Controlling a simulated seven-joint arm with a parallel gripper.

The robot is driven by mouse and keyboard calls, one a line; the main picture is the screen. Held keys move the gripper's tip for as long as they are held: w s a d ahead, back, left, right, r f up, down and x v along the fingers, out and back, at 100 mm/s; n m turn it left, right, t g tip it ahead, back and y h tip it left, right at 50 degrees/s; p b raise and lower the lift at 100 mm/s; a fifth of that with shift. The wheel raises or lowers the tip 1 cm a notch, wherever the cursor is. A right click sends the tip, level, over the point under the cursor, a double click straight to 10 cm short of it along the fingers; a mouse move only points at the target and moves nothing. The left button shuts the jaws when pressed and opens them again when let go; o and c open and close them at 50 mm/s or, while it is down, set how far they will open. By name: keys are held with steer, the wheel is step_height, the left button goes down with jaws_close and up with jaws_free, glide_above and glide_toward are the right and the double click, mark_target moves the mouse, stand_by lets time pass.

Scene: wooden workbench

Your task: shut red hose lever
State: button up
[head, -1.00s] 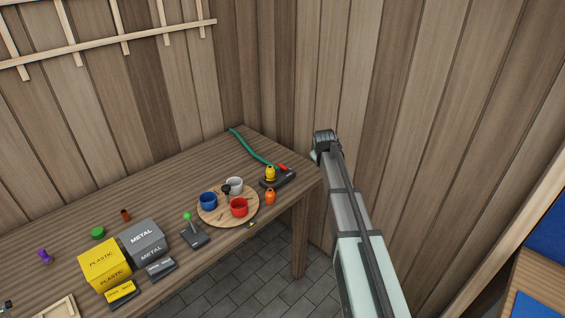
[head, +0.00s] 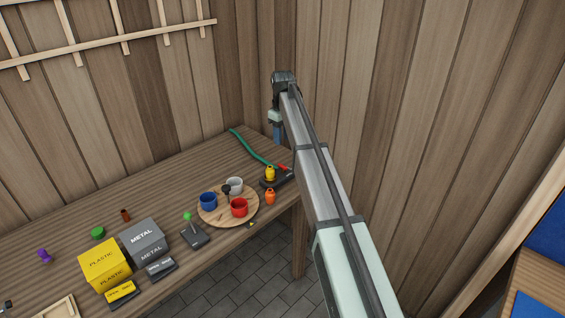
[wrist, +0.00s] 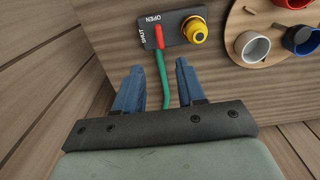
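The red lever (head: 283,167) sits on a dark base plate (head: 284,180) at the right end of the bench. In the wrist view the red lever (wrist: 158,37) lies in line with the green hose (wrist: 163,76), beside white OPEN and SHUT labels on the base plate (wrist: 175,33). A yellow knob-like part (wrist: 195,29) is on the same plate. My gripper (wrist: 156,65) is open and empty. Its blue fingers are apart, with the hose showing between them and the lever beyond the tips. In the head view my gripper (head: 277,133) hangs pointing down behind the base plate, and its tips are partly hidden.
A round wooden board (head: 216,219) with blue, red and white cups stands left of the lever plate. An orange object (head: 270,197) stands in front. Wooden walls close off the bench's back corner. Boxes and a green-knobbed lever (head: 188,217) are farther left.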

mark_target(283, 169)
step_height(283, 169, down, 12)
steer(key=shift+r, duration=0.1)
stand_by(0.4)
jaws_close()
stand_by(0.3)
